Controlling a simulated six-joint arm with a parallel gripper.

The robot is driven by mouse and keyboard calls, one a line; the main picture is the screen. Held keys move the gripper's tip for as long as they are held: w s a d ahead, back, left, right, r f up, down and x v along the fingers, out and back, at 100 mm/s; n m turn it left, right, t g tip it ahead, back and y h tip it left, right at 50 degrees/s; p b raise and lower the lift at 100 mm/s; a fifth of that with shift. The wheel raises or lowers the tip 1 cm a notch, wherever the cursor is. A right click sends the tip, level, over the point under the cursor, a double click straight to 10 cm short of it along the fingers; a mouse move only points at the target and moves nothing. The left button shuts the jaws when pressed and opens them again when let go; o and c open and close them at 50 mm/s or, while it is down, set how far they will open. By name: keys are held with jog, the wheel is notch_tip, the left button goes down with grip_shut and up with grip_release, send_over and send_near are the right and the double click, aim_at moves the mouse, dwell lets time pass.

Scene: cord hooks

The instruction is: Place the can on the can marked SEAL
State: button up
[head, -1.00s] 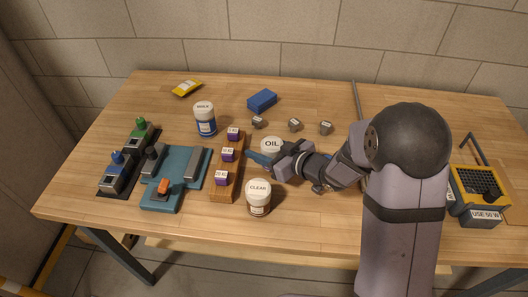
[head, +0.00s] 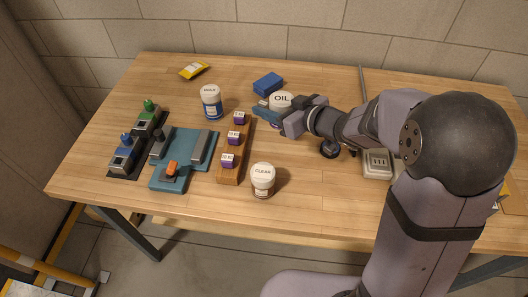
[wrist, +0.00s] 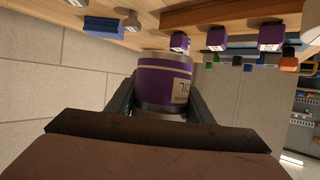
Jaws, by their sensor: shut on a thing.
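My gripper (head: 270,113) is shut on the can with a white lid reading OIL (head: 281,101). In the wrist view this can is purple (wrist: 163,82), gripped between both fingers, and looks held above the table. A white-lidded can with a blue band (head: 211,103) stands upright to its left; its lid lettering is too small to read surely. A can with a lid reading CLEAR (head: 263,180) stands upright nearer the front edge. I can read SEAL on no lid in view.
A blue block (head: 268,83) lies behind the held can. A yellow packet (head: 194,70) lies at the back left. My arm covers much of the right side.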

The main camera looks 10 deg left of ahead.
aim_at(273, 97)
jog(key=shift+n+g+y, duration=0.6)
jog(key=shift+n, duration=0.1)
jog(key=r+p, duration=0.1)
jog(key=r, duration=0.1)
jog(key=s+r+p, duration=0.1)
jog(key=r+p, duration=0.1)
jog(key=r, duration=0.1)
jog(key=s+r+p, duration=0.1)
jog(key=r, duration=0.2)
jog(key=shift+s+d+p, duration=0.15)
jog(key=shift+d+p, duration=0.2)
jog(key=shift+p, duration=0.05)
jog(key=s+a+n+g+y, duration=0.1)
jog(key=s+a+n+g, duration=0.2)
jog(key=s, duration=0.4)
jog(key=s+a+n+g+y, duration=0.1)
jog(key=s+n+g, duration=0.3)
jog(key=s, duration=0.4)
notch_tip(273, 97, down, 10)
jog(key=shift+w, duration=0.3)
jog(key=shift+a+f, duration=0.1)
jog(key=shift+f, duration=0.15)
jog(key=o, duration=1.2)
